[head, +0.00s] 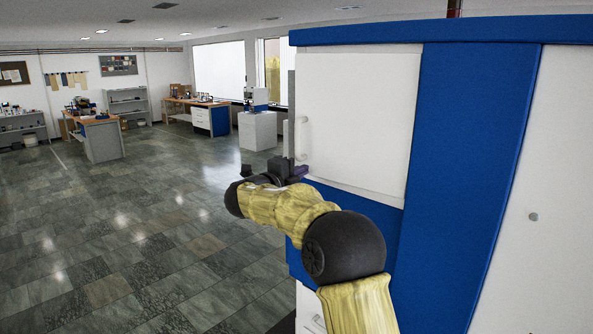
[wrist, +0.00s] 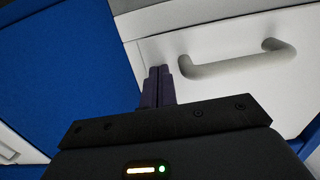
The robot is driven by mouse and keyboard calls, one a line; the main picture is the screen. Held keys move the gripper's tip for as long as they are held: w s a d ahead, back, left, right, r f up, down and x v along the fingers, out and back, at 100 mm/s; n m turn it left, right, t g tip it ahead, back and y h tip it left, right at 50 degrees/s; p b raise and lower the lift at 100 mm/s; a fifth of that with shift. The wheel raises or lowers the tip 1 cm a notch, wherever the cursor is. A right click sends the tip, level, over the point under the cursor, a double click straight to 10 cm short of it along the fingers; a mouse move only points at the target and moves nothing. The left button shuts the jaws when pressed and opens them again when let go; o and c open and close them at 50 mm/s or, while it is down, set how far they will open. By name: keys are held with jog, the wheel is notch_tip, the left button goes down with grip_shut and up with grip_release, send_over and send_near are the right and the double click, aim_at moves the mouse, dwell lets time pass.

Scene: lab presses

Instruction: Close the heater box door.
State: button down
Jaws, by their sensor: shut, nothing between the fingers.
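The heater box door (head: 358,115) is a white panel on the front of a tall blue and white cabinet in the head view. Its pale bar handle (head: 302,137) is near its left edge. Whether the door sits flush cannot be told. My gripper (head: 299,172) is just below the handle, by the door's lower left corner. In the wrist view, my dark purple fingers (wrist: 158,86) are together and empty, pointing at the white surface. The handle (wrist: 236,62) is to their right, outside the fingers. Contact with the door cannot be told.
The blue and white cabinet (head: 470,150) fills the right side, with a round knob (head: 533,216) on its white panel. Open tiled floor (head: 130,230) lies to the left. A white pedestal with a machine (head: 257,128) and workbenches (head: 100,135) stand farther back.

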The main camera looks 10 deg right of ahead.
jog(key=x, duration=0.3)
jog(key=shift+w, duration=0.15)
jog(key=shift+r, duration=0.1)
dwell(0.4)
